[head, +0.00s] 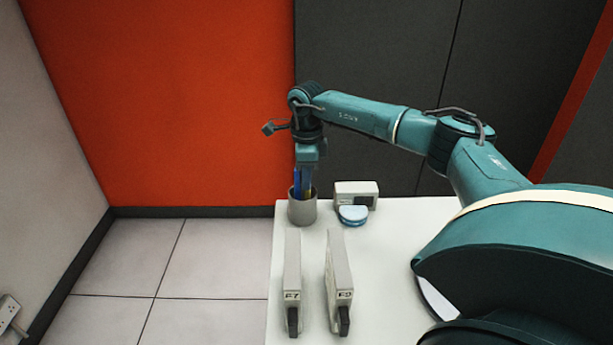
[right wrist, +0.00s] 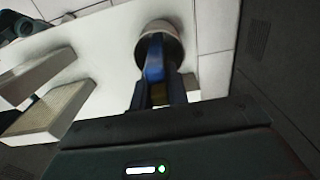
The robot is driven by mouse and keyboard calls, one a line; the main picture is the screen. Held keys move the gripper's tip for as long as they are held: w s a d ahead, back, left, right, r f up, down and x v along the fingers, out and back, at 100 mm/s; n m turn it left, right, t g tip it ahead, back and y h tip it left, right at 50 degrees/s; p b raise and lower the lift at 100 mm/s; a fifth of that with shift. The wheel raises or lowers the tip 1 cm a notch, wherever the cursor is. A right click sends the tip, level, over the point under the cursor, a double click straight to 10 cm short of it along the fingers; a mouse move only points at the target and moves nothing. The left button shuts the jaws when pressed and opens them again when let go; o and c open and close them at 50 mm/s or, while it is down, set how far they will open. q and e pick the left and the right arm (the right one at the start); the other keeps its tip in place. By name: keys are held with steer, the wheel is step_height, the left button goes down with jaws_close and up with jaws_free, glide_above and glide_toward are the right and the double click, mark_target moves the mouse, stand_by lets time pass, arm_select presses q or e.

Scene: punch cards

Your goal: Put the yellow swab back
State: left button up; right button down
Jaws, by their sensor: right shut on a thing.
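The yellow swab (head: 309,191) shows as a thin yellow strip at the mouth of the grey cup (head: 302,212). My right gripper (head: 306,180) points down just above the cup and is shut on the swab. In the right wrist view a dull yellow piece (right wrist: 159,93) lies between the fingers, and the cup (right wrist: 160,30) is just beyond the fingertips. A blue swab (head: 297,182) stands in the cup beside the gripper; it also shows in the right wrist view (right wrist: 154,62). The swab's lower end is hidden. My left gripper is not in view.
A whitish box (head: 356,190) with a light blue round thing (head: 353,215) stands right of the cup. Two upright pale holders (head: 292,265) (head: 338,268) stand nearer on the white table (head: 385,270). The table's left edge is close to the cup.

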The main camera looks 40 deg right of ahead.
steer(key=shift+f, duration=0.35)
steer(key=c, duration=1.4)
jaws_free()
steer(key=shift+o, duration=0.2)
steer(key=shift+r, duration=0.1)
step_height(320, 180, up, 12)
steer(key=shift+b, duration=0.7)
